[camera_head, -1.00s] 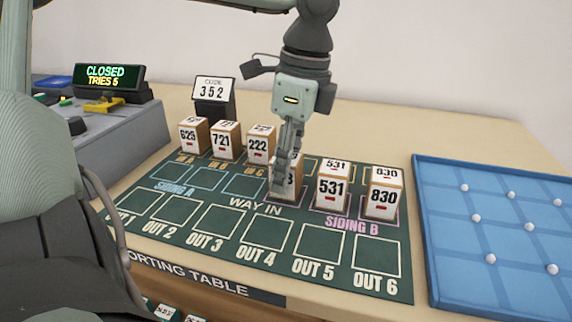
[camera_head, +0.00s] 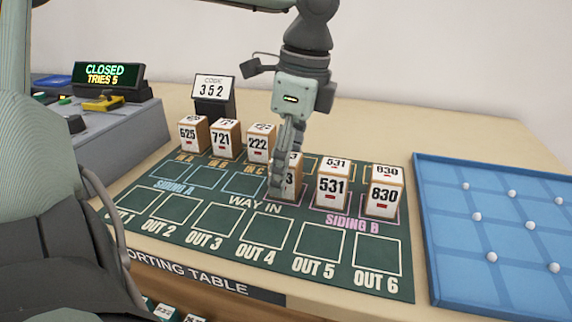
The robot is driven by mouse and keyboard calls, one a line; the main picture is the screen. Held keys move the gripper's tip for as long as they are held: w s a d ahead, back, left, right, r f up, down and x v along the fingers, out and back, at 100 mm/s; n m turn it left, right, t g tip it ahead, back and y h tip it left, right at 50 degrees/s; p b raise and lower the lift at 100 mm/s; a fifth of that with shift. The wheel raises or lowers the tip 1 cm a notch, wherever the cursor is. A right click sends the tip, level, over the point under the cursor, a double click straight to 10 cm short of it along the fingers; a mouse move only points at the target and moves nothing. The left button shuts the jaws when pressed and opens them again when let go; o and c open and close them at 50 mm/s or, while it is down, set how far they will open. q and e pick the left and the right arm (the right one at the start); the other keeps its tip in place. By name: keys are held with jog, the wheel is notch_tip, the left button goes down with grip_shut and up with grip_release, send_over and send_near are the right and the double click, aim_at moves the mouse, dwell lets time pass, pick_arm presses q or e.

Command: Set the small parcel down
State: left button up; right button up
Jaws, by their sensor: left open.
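The small parcel (camera_head: 291,180) is a wooden block with a white numbered label, of which a 3 shows. It stands upright on the green mat (camera_head: 222,249), in the row of siding squares just right of the WAY IN lettering. My left gripper (camera_head: 283,180) points down at it, open, with its fingers in front of and beside the block. The fingers hide the left part of the label. I cannot tell whether they touch the block. My right gripper is not in view.
Parcels 531 (camera_head: 333,188) and 830 (camera_head: 383,194) stand close to the right. Parcels 625 (camera_head: 193,135), 721 (camera_head: 226,141) and 222 (camera_head: 260,145) stand behind left. A code sign (camera_head: 213,90) reads 352. A blue tray (camera_head: 491,292) lies right. The OUT squares are empty.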

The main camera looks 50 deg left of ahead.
aim_at(298, 160)
pick_arm(q)
notch_tip(298, 160, up, 12)
jog(key=d, duration=0.1)
jog(key=shift+w+d, duration=0.3)
jog(key=shift+w, duration=0.15)
